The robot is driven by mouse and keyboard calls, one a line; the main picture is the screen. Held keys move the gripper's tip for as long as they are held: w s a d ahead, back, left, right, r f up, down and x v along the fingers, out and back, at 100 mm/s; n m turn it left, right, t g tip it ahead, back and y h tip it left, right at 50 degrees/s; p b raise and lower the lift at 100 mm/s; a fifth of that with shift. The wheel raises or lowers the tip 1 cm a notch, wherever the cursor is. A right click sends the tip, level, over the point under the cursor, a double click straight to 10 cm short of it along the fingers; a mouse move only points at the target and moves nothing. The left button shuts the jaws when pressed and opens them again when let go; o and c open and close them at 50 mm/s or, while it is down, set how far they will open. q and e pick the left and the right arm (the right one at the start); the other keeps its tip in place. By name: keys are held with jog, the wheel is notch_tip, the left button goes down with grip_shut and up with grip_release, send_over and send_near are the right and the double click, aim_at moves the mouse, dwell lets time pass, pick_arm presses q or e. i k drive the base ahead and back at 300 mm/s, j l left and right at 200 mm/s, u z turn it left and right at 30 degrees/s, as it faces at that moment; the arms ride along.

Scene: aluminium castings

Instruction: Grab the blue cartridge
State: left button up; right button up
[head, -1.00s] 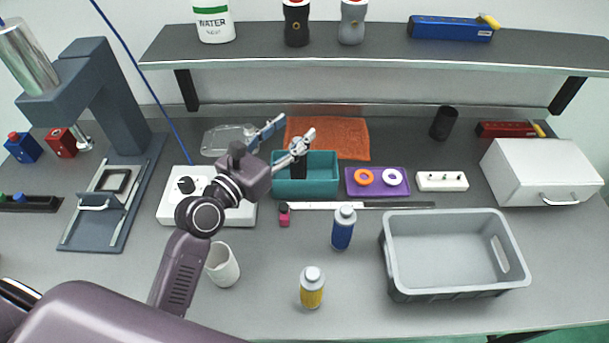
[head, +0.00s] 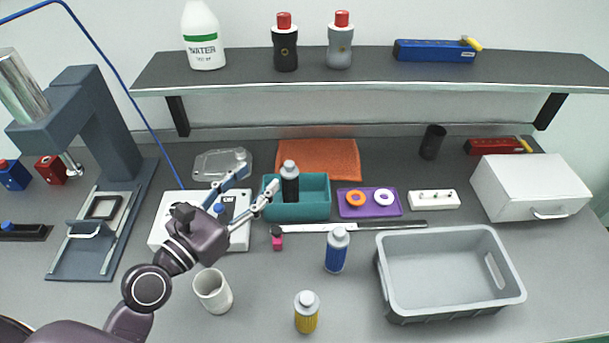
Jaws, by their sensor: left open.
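The blue cartridge (head: 336,254) has a grey cap and stands upright on the bench, left of the grey crate (head: 391,298). My left gripper (head: 259,178) is open and empty. It is up and to the left of the blue cartridge, clear of it, beside the left end of a teal bin (head: 305,212). A black cartridge (head: 290,187) with a grey cap stands upright in that bin, just right of the fingers. A yellow cartridge (head: 306,315) stands nearer the front edge. My right gripper does not show.
A white cup (head: 213,291) stands below my left arm. A pink-red small bottle (head: 277,240) and a long ruler-like strip (head: 350,226) lie between the bin and the blue cartridge. A purple tray (head: 370,211) holds two rings. Bench around the blue cartridge is mostly clear.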

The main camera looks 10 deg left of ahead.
aim_at(337, 238)
jog(key=k, duration=1.5)
